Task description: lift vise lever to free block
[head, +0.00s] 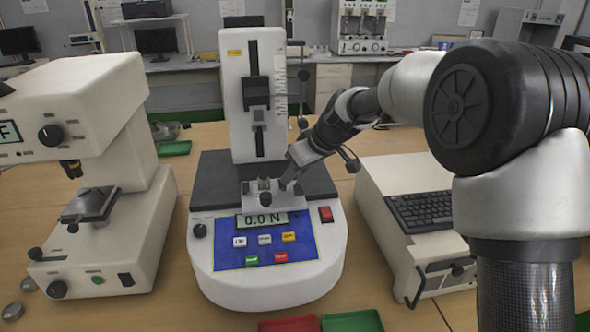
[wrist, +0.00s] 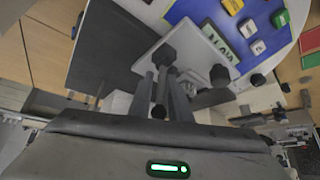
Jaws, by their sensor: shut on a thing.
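The vise (head: 262,199) is a small light-grey fixture on the dark bed of the white force tester (head: 268,275), whose display reads 0.0 N. My gripper (head: 284,183) reaches down from the right to the vise's right side. In the wrist view, my gripper (wrist: 160,95) has its fingers close together around a thin grey bar, which looks like the vise lever (wrist: 164,57) with a dark knob at its end. The vise plate (wrist: 200,50) lies beyond the fingers. Small metal parts show on top of the vise, but I cannot tell the block apart from the jaws.
The tester's tall column (head: 240,120) with a black slider stands behind the vise. A white microscope-like tester (head: 105,230) stands at left, and a cream unit with a keyboard (head: 421,211) at right. Red (head: 289,324) and green (head: 352,321) trays lie in front.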

